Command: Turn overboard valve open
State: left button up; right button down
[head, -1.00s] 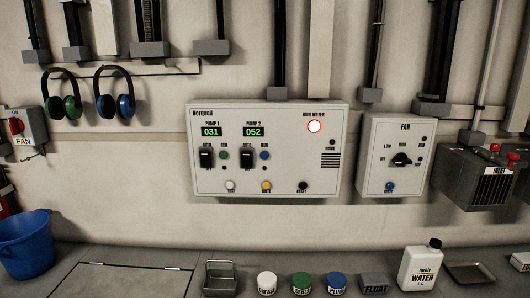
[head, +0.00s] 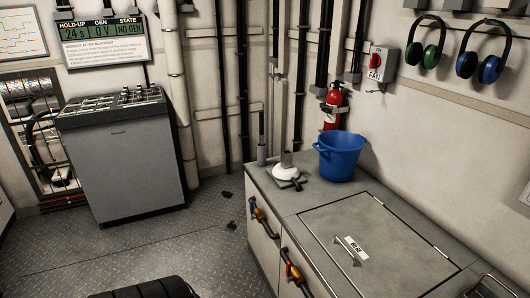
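Two lever valves are on the front of the grey bench. The nearer valve (head: 294,272) has a red and yellow handle. No label that I can read says which one is the overboard valve, and I cannot tell whether either is open or closed. Neither of my grippers shows in the head view.
The bench top (head: 290,205) carries a lidded hatch (head: 375,250), a blue bucket (head: 340,156) and a white plunger-like thing (head: 287,172). A fire extinguisher (head: 333,108) hangs behind. A grey cabinet (head: 125,160) stands left. Floor (head: 190,225) between is mostly clear, with small dark bits.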

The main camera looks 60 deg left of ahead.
aim_at(289, 279)
jog(key=u, duration=1.55)
jog(key=i+j+z, duration=0.1)
jog(key=z, duration=0.4)
jog(key=j+z, duration=0.3)
jog(key=z, duration=0.2)
jog(key=i+j+z, duration=0.1)
jog(key=j+z, duration=0.2)
jog(key=z, duration=0.15)
jog(key=j+z, duration=0.25)
jog(key=z, duration=0.25)
